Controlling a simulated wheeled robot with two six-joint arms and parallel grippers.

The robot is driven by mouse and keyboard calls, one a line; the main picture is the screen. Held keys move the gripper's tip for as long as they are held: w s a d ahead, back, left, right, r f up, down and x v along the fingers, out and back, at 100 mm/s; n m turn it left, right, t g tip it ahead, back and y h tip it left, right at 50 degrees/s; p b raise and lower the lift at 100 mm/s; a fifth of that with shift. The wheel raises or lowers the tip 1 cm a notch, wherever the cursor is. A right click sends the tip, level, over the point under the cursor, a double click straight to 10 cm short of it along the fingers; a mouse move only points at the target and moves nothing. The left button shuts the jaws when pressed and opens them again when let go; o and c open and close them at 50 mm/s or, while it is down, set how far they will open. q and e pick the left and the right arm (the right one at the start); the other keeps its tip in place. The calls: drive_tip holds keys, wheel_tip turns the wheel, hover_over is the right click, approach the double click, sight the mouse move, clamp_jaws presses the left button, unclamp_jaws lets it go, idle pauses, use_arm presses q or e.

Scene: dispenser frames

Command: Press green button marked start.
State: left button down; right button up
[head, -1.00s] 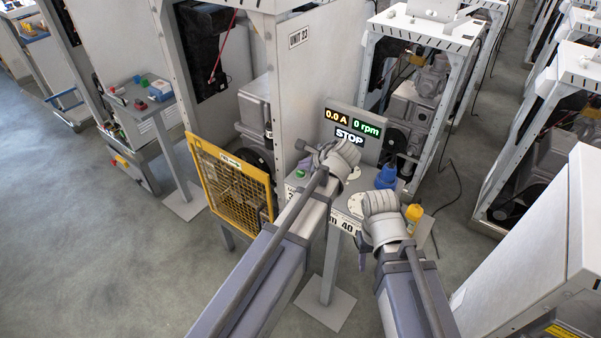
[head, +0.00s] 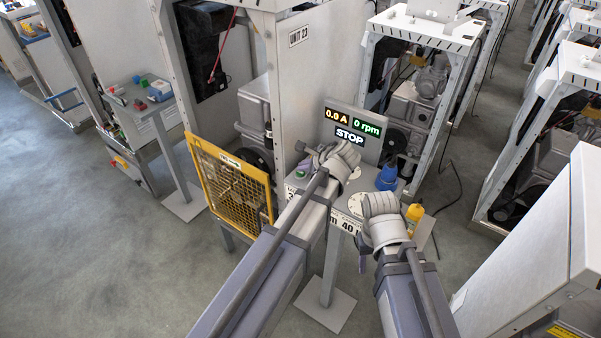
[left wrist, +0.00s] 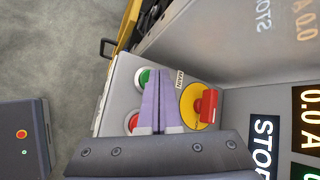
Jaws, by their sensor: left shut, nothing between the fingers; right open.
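The green button (left wrist: 145,77) sits in a white ring on a grey control box, and it also shows in the head view (head: 301,174). A red button (left wrist: 132,122) is beside it, and a red rotary switch (left wrist: 206,104) on a yellow disc lies across the fingers. My left gripper (left wrist: 157,74) is shut and empty. Its purple fingertips are at the green button and hide part of its edge; I cannot tell whether they touch it. My right gripper (head: 363,252) is open, beside the front of the stand, apart from the box. Any writing on the button is unreadable.
A display panel (head: 350,121) behind the box reads 0.0 A, 0 rpm and STOP. A blue object (head: 387,177) and a yellow bottle (head: 413,214) stand to the right. A yellow mesh guard (head: 231,187) stands to the left. Open floor lies at the left.

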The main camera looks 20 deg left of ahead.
sight(303, 174)
use_arm(q)
drive_tip(key=shift+f+b, duration=0.45)
idle(0.3)
drive_tip(key=shift+r, duration=0.15)
drive_tip(key=shift+r+p, duration=0.8)
drive_tip(key=shift+p, duration=0.15)
wheel_tip(303, 174, up, 5)
drive_tip(key=p, duration=0.5)
idle(0.6)
